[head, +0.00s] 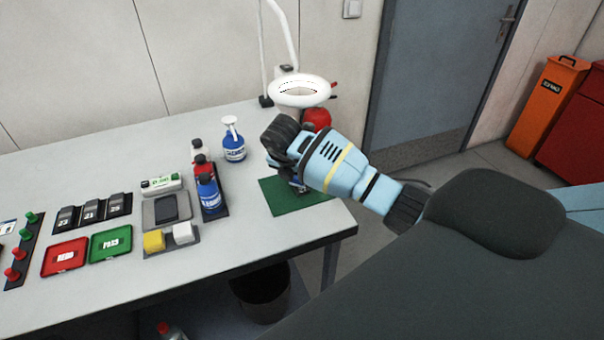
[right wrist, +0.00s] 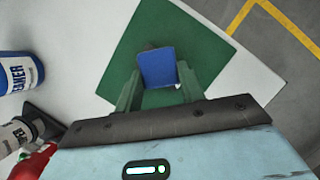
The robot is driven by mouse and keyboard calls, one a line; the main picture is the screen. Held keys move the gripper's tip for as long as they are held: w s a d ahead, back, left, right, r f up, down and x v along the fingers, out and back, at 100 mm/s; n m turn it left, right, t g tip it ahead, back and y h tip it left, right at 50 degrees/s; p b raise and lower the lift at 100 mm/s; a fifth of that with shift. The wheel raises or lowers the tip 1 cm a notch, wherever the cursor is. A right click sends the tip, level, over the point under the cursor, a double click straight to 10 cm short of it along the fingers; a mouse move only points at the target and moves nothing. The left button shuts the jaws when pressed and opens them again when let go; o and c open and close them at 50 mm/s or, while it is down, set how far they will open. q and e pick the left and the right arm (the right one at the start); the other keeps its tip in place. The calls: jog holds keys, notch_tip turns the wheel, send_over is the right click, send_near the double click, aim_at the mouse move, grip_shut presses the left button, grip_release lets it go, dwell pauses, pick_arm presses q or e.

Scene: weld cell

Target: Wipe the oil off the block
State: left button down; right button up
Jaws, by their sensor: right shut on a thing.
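My right gripper (head: 298,184) reaches in from the right over the green mat (head: 270,200) at the table's right end. In the right wrist view its two greenish fingers (right wrist: 158,84) are shut on a blue block-like piece (right wrist: 157,66). A thin grey-brown edge shows along the top of the piece. I cannot tell whether it touches the mat. In the head view the gripper mostly hides it. I see no clear oil. My left gripper is not in view.
A blue spray bottle (head: 234,148), a red bottle (head: 201,166) and a blue bottle (head: 209,195) stand left of the mat. A white ring lamp (head: 299,90) stands behind it. Red (head: 65,257) and green (head: 111,244) trays lie further left. The table's front right edge is close.

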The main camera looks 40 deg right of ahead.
jog(key=shift+a+f, duration=0.2)
jog(key=shift+a, duration=0.1)
jog(key=shift+a, duration=0.2)
jog(key=shift+w+a+r, duration=0.1)
jog(key=shift+w+a, duration=0.05)
jog(key=shift+a, duration=0.4)
jog(key=shift+w+a, duration=0.15)
jog(key=shift+a, duration=0.35)
jog(key=shift+w+d+r, duration=0.1)
jog(key=shift+w+r, duration=0.1)
jog(key=shift+w, duration=0.05)
jog(key=shift+d, duration=0.15)
jog(key=shift+s+d, duration=0.2)
jog(key=shift+d, duration=0.65)
jog(key=shift+s+d+f, duration=0.1)
jog(key=shift+d, duration=0.35)
jog(key=shift+d, duration=0.1)
